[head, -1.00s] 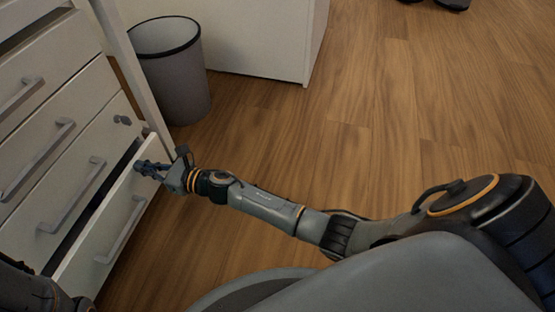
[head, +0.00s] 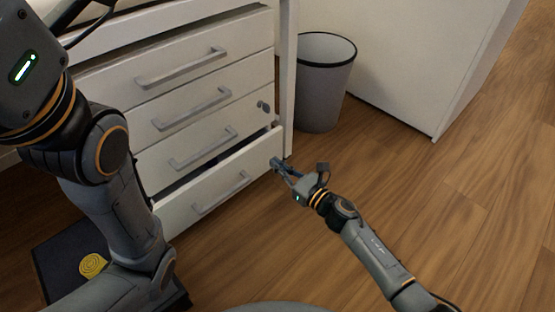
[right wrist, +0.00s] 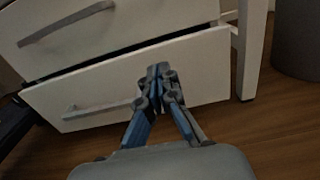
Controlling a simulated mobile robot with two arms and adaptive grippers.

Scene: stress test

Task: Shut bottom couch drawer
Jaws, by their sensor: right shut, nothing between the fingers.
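The bottom drawer (head: 216,189) of the white drawer unit stands slightly open in the head view, with a dark gap above its front. It also fills the middle of the right wrist view (right wrist: 108,92), with its grey bar handle at the left. My right gripper (head: 275,162) is shut and empty at the right end of the drawer front, close to its upper corner. In the right wrist view the closed fingertips (right wrist: 158,72) overlap the drawer front; whether they touch it I cannot tell. My left arm crosses the left of the head view, and its gripper is not visible.
Upper drawers (head: 190,95) with grey handles look nearly shut. A grey bin (head: 322,85) stands right of the unit's white leg (head: 288,80). A dark mat (head: 62,262) with a yellow emblem lies at lower left. Wooden floor (head: 400,200) is open to the right.

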